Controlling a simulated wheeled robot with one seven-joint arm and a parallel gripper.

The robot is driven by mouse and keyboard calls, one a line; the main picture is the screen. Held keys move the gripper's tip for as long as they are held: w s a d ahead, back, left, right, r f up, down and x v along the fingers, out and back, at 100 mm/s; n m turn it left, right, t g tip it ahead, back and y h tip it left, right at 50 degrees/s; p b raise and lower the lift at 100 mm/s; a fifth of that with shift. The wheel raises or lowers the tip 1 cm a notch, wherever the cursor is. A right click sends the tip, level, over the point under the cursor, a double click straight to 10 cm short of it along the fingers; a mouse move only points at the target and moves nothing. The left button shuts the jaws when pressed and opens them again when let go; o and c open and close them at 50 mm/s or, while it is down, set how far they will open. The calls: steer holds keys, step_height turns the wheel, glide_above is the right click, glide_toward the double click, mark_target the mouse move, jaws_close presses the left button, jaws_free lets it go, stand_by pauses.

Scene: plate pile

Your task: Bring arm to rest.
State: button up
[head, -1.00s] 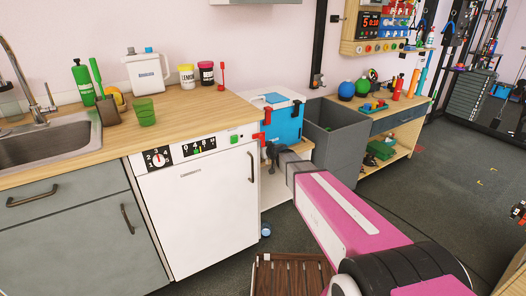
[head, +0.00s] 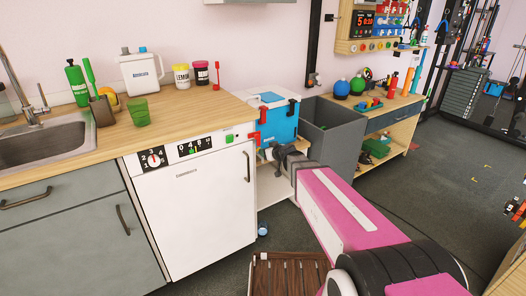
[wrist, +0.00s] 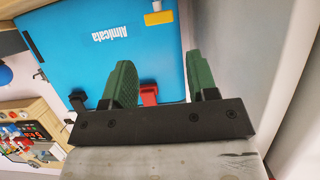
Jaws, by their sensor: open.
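My gripper (wrist: 163,78) is open and empty in the wrist view, with its two green fingers apart. A blue cooler box (wrist: 110,45) with a red latch lies beyond the fingers there, and I cannot tell the gap between them. In the head view my pink arm reaches from the lower right toward the cooler box (head: 279,124). The arm's dark end is just in front of the cooler's lower part. The fingertips cannot be made out in that view.
A grey bin (head: 335,131) stands right of the cooler, close to my arm. A white dishwasher (head: 192,215) under the wooden counter (head: 185,125) is to the left. A brown slatted wooden item (head: 287,275) is low in front. Open floor (head: 455,165) lies at the right.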

steer(key=shift+s+d+r, duration=0.25)
steer(key=shift+s+d, duration=0.15)
steer(key=shift+s, duration=0.15)
steer(key=shift+s, duration=0.1)
steer(key=s+d+f+m+g+h, duration=0.3)
steer(key=s+d, duration=0.6)
steer(key=s, duration=0.3)
steer(key=s+d+f+m+g+h, duration=0.3)
steer(key=s+d+f+g, duration=0.3)
steer(key=s, duration=0.5)
steer(key=d+g+h, duration=0.1)
steer(key=d+g, duration=0.1)
steer(key=d, duration=0.1)
steer(key=shift+s+d+f+m, duration=0.15)
steer(key=shift+s+d+m, duration=0.15)
steer(key=shift+s, duration=0.1)
